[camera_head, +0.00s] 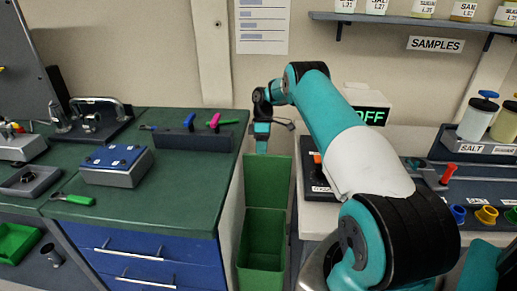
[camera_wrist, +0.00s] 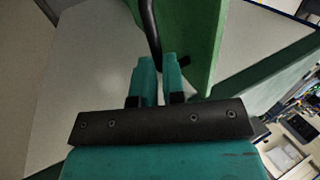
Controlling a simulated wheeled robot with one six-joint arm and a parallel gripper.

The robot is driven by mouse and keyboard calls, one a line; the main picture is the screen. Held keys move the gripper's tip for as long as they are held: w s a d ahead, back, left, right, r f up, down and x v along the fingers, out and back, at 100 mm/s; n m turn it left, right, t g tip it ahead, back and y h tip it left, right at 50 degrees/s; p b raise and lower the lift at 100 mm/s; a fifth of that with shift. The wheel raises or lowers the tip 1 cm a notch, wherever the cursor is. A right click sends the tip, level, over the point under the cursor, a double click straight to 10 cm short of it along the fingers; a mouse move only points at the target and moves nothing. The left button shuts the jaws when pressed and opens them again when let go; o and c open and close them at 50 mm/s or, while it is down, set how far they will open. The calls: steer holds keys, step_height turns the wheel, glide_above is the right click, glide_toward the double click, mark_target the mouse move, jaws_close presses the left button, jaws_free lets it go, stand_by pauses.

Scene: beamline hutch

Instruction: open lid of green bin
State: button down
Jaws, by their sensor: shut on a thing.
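The green bin (camera_head: 262,255) stands on the floor in the gap between the blue drawer cabinet and the white bench. Its lid (camera_head: 267,182) is raised and stands about upright at the back of the bin. My gripper (camera_head: 261,146) is at the lid's top edge. In the wrist view, my gripper (camera_wrist: 158,78) is shut on the black lid handle (camera_wrist: 151,25), which runs up from between the fingers. The green lid (camera_wrist: 196,40) is right beside the fingers in that view.
The green-topped cabinet (camera_head: 165,190) is close on the left, with a blue-topped box (camera_head: 116,164) and a tool rack (camera_head: 193,142) on it. The white bench (camera_head: 318,222) is close on the right. A sign reading OFF (camera_head: 370,116) stands behind my arm.

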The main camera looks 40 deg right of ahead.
steer(key=f, duration=0.3)
steer(key=shift+s+a+g, duration=0.15)
steer(key=shift+a+g, duration=0.15)
steer(key=shift+a, duration=0.05)
steer(key=shift+c, duration=2.4)
jaws_free()
steer(key=shift+d, duration=0.1)
steer(key=shift+r+p, duration=0.3)
steer(key=shift+r, duration=0.05)
steer(key=shift+c, duration=0.7)
step_height(320, 180, up, 3)
steer(key=shift+d+f+p, duration=0.1)
steer(key=shift+p, duration=0.35)
steer(key=c, duration=0.6)
steer(key=shift+o, duration=0.2)
step_height(320, 180, up, 18)
steer(key=p, duration=1.5)
steer(key=shift+p, duration=0.35)
steer(key=shift+d, duration=0.1)
